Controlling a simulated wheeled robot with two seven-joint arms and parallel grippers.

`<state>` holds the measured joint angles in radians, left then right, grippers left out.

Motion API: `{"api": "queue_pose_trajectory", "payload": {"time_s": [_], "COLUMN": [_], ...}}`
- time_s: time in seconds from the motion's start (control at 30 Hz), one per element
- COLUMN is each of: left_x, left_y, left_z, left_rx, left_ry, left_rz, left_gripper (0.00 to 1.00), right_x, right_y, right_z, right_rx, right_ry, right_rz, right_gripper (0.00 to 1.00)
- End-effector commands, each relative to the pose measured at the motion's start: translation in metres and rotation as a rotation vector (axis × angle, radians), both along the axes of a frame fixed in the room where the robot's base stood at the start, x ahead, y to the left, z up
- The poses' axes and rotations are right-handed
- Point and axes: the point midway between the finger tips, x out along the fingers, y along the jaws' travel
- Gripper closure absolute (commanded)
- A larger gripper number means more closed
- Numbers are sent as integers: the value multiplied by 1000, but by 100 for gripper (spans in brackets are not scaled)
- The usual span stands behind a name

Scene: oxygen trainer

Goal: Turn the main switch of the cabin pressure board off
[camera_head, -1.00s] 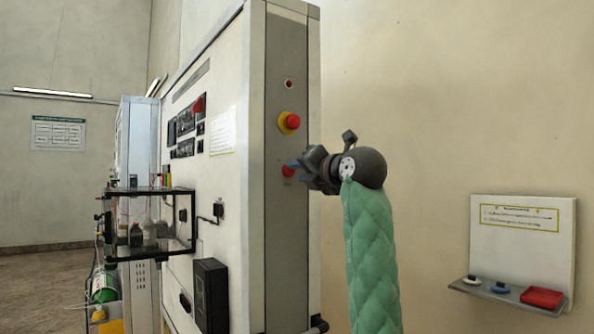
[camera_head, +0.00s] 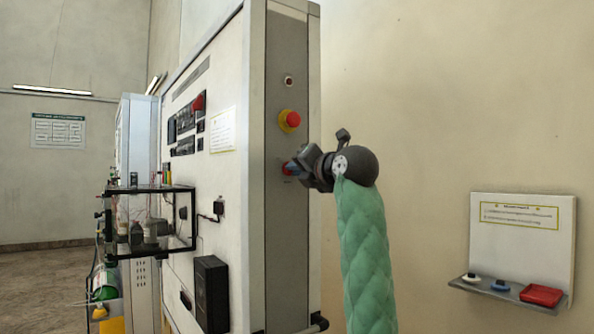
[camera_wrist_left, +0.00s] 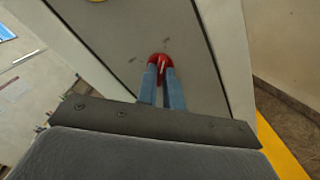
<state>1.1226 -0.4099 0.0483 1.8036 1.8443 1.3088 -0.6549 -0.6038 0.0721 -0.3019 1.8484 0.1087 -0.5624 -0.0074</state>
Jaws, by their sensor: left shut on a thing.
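The main switch (camera_head: 286,170) is a red knob low on the grey side panel of the tall cabinet (camera_head: 258,230). In the head view it is partly hidden by my left gripper (camera_head: 294,167). In the left wrist view the red switch (camera_wrist_left: 160,59) sits between the tips of the blue-grey fingers of my left gripper (camera_wrist_left: 161,80), which are shut on it. The exact angle of the switch is hard to tell. My right gripper is not in view.
A wall shelf (camera_head: 470,286) at the right holds small items and a red box (camera_head: 541,295). The space between cabinet and shelf looks clear.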

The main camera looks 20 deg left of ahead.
Motion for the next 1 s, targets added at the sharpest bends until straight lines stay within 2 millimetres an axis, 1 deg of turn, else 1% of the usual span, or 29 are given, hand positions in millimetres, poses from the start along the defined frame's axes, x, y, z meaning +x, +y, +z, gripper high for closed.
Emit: {"api": "queue_pose_trajectory", "payload": {"time_s": [0.17, 0.37, 1.0], "left_x": [0, 1, 1], "left_y": [0, 0, -1], "left_z": [-1, -2, -2], "left_rx": [-36, -120, -491], "left_ry": [-44, -153, -628], "left_rz": [0, 1, 0], "left_gripper": [100, 100, 100], "right_x": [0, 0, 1], "right_y": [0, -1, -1], "right_z": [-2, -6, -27], "right_rx": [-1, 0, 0], "right_ry": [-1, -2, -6], "right_rz": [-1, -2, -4], "right_gripper": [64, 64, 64]}}
